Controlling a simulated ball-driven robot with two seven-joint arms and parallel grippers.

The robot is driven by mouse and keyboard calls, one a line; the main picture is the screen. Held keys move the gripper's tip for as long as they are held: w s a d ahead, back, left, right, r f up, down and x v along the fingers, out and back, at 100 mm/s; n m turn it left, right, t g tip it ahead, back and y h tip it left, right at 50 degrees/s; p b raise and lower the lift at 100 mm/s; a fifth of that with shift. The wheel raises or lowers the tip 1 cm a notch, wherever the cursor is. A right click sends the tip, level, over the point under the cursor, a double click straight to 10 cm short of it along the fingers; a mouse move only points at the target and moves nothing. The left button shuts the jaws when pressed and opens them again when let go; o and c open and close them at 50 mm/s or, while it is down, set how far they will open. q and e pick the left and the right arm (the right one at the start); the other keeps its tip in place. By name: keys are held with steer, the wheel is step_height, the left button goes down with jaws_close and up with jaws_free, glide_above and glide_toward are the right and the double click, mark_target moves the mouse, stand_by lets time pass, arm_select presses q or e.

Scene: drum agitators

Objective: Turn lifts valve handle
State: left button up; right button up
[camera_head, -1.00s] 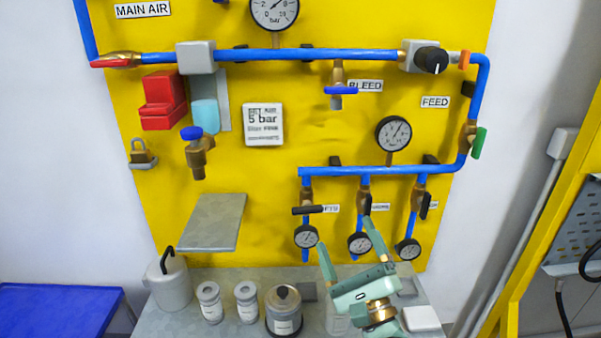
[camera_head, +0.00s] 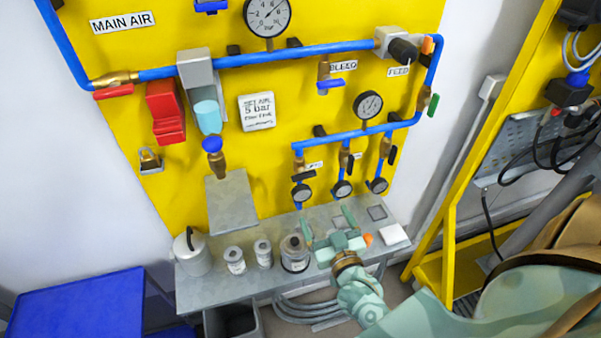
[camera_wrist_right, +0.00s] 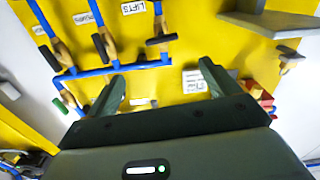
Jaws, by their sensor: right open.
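The lifts valve handle (camera_head: 303,176) is a dark lever lying across the leftmost of three blue drop pipes on the yellow panel. In the right wrist view the lifts handle (camera_wrist_right: 161,41) lies crosswise beside the LIFTS label (camera_wrist_right: 133,7), beyond the gap between my fingertips. My right gripper (camera_head: 328,224) is open and empty, fingers pointing at the panel, over the grey bench below the small gauges. It is apart from the handle. Both fingers also show in the right wrist view (camera_wrist_right: 161,66). My left gripper is out of view.
A lidded pot (camera_head: 294,253) and several grey containers stand on the bench (camera_head: 210,284). A grey sloping plate (camera_head: 231,200) juts out at left.

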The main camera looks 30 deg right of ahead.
mark_target(305, 178)
steer(key=b+x, duration=0.2)
steer(key=x, duration=0.3)
steer(key=b+x, duration=0.2)
steer(key=x, duration=0.3)
steer(key=b+x, duration=0.3)
steer(key=x, duration=0.2)
steer(key=shift+w+a, duration=0.2)
steer(key=shift+a, duration=0.05)
steer(key=shift+w+d, duration=0.1)
steer(key=shift+w, duration=0.4)
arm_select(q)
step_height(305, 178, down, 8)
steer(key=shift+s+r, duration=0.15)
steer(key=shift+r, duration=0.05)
arm_select(e)
steer(key=shift+r, duration=0.1)
